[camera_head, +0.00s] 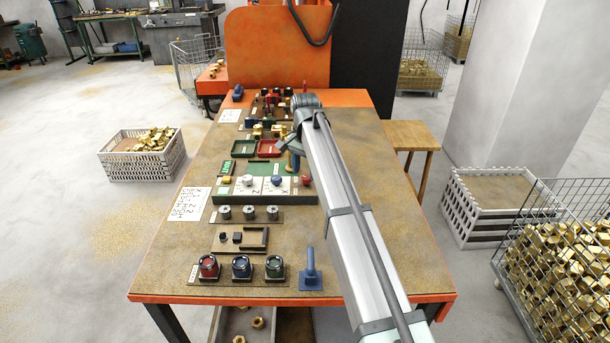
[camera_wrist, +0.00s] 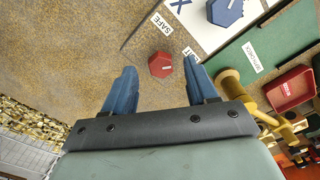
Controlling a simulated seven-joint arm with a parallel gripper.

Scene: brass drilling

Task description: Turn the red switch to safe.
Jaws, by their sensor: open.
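The red switch (camera_wrist: 160,65) is a small hexagonal knob on the brown worktop in the wrist view, with a short white mark on its right part. A white SAFE label (camera_wrist: 161,22) lies above it. A second label (camera_wrist: 190,53) to its upper right is partly covered by a finger, so I cannot read it whole. My gripper (camera_wrist: 160,68) is open, with one blue finger on each side of the switch in the picture. I cannot tell its height above the switch. In the head view the red switch (camera_head: 307,180) shows just left of my arm.
A blue hexagonal knob (camera_wrist: 226,10) on a white panel is close by. A yellow spool-like post (camera_wrist: 230,82) and a red tray (camera_wrist: 291,90) lie to the right in the wrist view. Several knobs and fixtures crowd the table (camera_head: 160,250); its left side is clear.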

